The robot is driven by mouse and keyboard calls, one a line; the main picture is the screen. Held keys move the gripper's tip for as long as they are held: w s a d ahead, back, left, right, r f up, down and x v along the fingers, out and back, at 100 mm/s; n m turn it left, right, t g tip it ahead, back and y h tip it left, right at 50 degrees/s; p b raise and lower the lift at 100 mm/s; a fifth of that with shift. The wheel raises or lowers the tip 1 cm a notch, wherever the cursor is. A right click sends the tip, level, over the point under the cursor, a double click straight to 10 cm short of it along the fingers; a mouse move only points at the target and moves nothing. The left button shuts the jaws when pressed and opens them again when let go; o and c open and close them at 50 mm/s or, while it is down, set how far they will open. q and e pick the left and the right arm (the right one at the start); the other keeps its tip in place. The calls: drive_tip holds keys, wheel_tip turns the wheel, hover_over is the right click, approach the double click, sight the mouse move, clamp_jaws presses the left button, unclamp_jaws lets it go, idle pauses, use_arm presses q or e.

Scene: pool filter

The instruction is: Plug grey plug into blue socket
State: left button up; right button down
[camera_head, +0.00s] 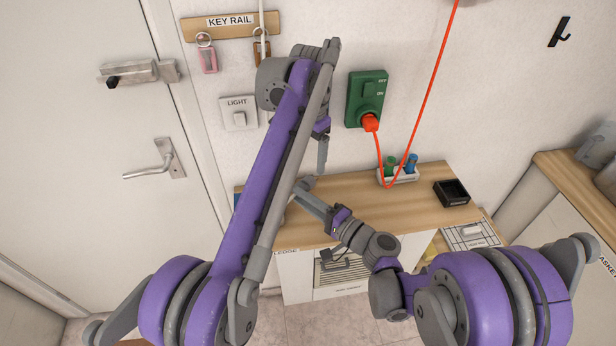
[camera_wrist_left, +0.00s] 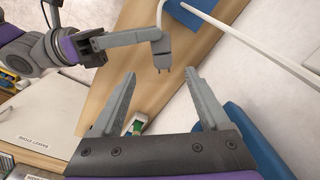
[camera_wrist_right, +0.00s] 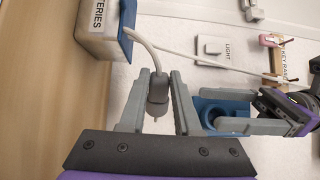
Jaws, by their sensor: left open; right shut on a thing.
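The grey plug (camera_wrist_right: 157,95) is held between the fingers of my right gripper (camera_wrist_right: 164,76), with a white cable running from it. In the left wrist view the grey plug (camera_wrist_left: 160,47) shows its two bare prongs, apart from any socket. The blue socket (camera_wrist_right: 222,104) is on the wall, partly hidden behind my left gripper's fingers; a blue part of it (camera_wrist_left: 252,130) also seems to show in the left wrist view. My left gripper (camera_wrist_left: 158,80) is open and empty, near the plug. In the head view my left arm hides the socket.
A green switch box (camera_head: 367,95) holds a red plug (camera_head: 370,122) with a hanging red cable. A wooden counter (camera_head: 345,205) carries a small tray (camera_head: 398,176) and a black box (camera_head: 451,192). A batteries bin (camera_wrist_right: 97,35) stands close to the right gripper.

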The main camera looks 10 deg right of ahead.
sight(308, 181)
use_arm(q)
wheel_tip(308, 181, down, 8)
drive_tip(key=shift+w+a, duration=0.1)
idle(0.4)
clamp_jaws()
use_arm(e)
drive_tip(key=c, duration=0.5)
unclamp_jaws()
drive_tip(key=shift+c, duration=0.2)
drive_tip(key=shift+d, duration=0.1)
